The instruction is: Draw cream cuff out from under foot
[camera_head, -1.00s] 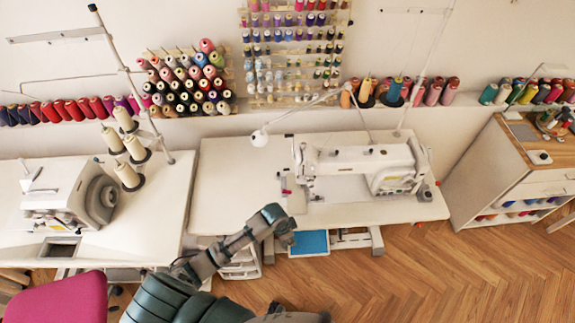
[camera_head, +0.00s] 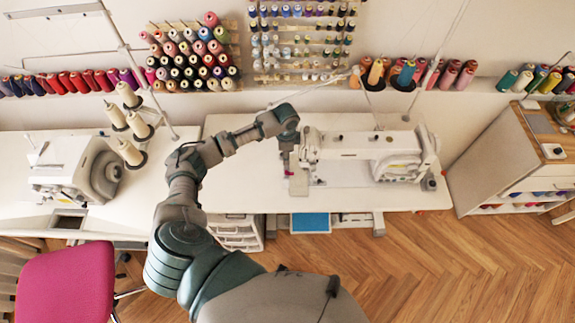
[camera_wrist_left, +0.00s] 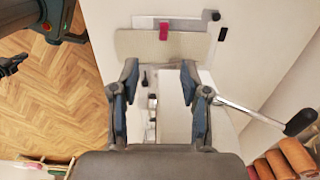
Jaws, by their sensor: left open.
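My left gripper (camera_head: 287,152) is over the left end of the white sewing machine (camera_head: 365,150). In the left wrist view its two fingers (camera_wrist_left: 160,75) are spread apart with nothing held between them. A cream flat piece (camera_wrist_left: 148,44) lies past the fingertips, apart from them; I cannot tell whether it is the cuff. A small magenta piece (camera_wrist_left: 163,30) shows on it, and also beside the machine in the head view (camera_head: 288,174). The presser foot is too small or hidden to make out.
The white sewing table (camera_head: 235,185) is clear to the left of the machine. A silver rod with a black handle (camera_wrist_left: 300,122) is close to the right finger side in the wrist view. Thread cones (camera_head: 376,72) stand along the wall. A magenta chair (camera_head: 65,285) is at lower left.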

